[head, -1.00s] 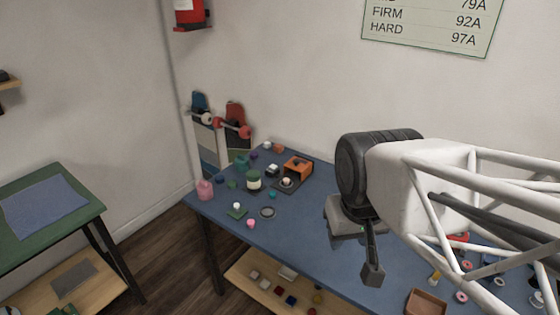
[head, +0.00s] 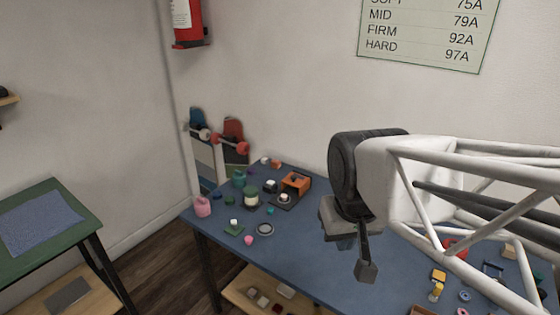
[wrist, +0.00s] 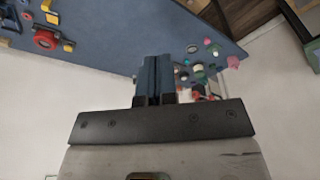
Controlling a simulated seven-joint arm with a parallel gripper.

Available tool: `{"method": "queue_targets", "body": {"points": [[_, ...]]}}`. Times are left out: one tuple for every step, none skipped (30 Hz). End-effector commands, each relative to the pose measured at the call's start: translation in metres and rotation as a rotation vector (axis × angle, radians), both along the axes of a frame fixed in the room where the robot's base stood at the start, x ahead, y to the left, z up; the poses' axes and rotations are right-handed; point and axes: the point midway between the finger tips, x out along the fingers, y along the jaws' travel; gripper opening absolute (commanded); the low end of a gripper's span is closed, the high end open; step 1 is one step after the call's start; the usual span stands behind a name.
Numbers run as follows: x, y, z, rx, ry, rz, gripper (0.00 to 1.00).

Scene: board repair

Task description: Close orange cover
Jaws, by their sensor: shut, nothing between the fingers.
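The orange cover (head: 297,181) is a small box-like piece at the back of the blue table in the head view. It stands tilted up at the back of a dark base (head: 282,203), with a small pale round part (head: 285,198) in front of it. My gripper (head: 366,271) points down over the table, to the right of the cover and well apart from it. In the wrist view my gripper's fingers (wrist: 154,75) are together with nothing between them. The cover cannot be made out in the wrist view.
A dark green-lidded jar (head: 251,198), a pink bottle (head: 202,206) and several small wheels and parts stand around the cover. More parts, including a yellow piece (head: 439,275), lie at the right. Blue table (head: 305,240) surface between is clear. Two skateboards (head: 236,142) lean behind.

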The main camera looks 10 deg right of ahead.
Motion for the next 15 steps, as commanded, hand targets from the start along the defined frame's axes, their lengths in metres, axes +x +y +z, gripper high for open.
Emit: {"method": "queue_targets", "body": {"points": [[0.009,0.0,0.004,0.001,0.005,-0.003,0.0],[0.014,-0.001,0.007,0.001,0.009,-0.005,0.0],[0.022,-0.001,0.01,0.003,0.014,-0.008,0.0],[0.028,-0.001,0.013,0.004,0.017,-0.011,0.0],[0.034,-0.001,0.016,0.004,0.023,-0.013,0.0],[0.042,-0.002,0.02,0.005,0.028,-0.016,0.0],[0.049,-0.002,0.022,0.006,0.034,-0.019,0.0],[0.055,-0.002,0.025,0.008,0.038,-0.021,0.0],[0.064,-0.003,0.029,0.009,0.043,-0.025,0.0],[0.071,-0.003,0.031,0.009,0.048,-0.027,0.0],[0.078,-0.004,0.034,0.01,0.051,-0.03,0.0],[0.087,-0.004,0.036,0.011,0.058,-0.033,0.0],[0.094,-0.005,0.039,0.013,0.062,-0.036,0.0],[0.1,-0.005,0.041,0.013,0.067,-0.038,0.0],[0.109,-0.006,0.044,0.014,0.072,-0.041,0.0]]}}
